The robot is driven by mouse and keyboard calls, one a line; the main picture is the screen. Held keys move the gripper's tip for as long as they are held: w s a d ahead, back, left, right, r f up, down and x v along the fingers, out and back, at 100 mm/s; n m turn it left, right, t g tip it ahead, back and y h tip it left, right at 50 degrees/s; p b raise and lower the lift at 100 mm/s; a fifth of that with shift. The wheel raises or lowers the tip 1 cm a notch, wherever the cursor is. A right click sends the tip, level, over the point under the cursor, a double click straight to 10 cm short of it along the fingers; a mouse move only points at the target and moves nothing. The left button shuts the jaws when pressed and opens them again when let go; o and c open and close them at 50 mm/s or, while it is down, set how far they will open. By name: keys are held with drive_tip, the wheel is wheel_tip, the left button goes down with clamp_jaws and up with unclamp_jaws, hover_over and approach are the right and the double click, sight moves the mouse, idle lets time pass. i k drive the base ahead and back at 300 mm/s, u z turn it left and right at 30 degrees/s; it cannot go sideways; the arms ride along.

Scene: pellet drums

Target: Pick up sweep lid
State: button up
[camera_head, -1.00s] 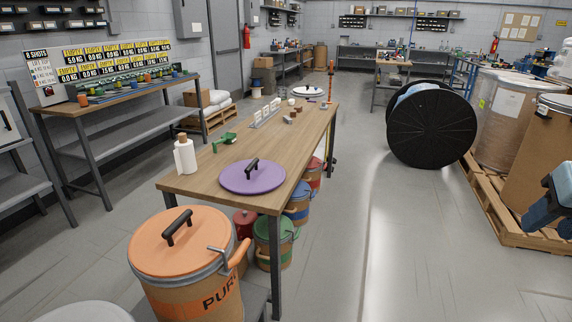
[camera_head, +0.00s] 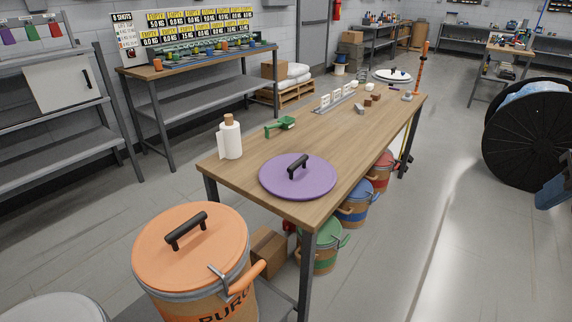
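No lid in view carries a readable "sweep" label. A round purple lid (camera_head: 275,178) with a black bar handle lies flat on the near end of the wooden table (camera_head: 335,128). An orange lid (camera_head: 155,250) with a black handle sits on a drum (camera_head: 185,301) with partly cut-off "PUR" lettering, at the front left. A white lid-like disc (camera_head: 389,75) with a dark handle lies at the table's far end. My gripper is not in view; a dark blue piece at the right edge seems to be part of my arm.
A paper roll (camera_head: 231,142) and a green scoop (camera_head: 280,126) are on the table. Green (camera_head: 320,258), blue (camera_head: 356,214) and red (camera_head: 382,170) banded drums stand below it. A large black reel (camera_head: 520,145) stands right.

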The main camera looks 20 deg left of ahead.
sight(294, 176)
drive_tip(key=u, duration=0.5)
drive_tip(key=i, duration=1.05)
drive_tip(key=u, duration=0.7)
drive_tip(key=k, duration=0.85)
drive_tip(key=u, duration=0.2)
drive_tip(key=i, duration=0.9)
drive_tip(key=z, duration=0.05)
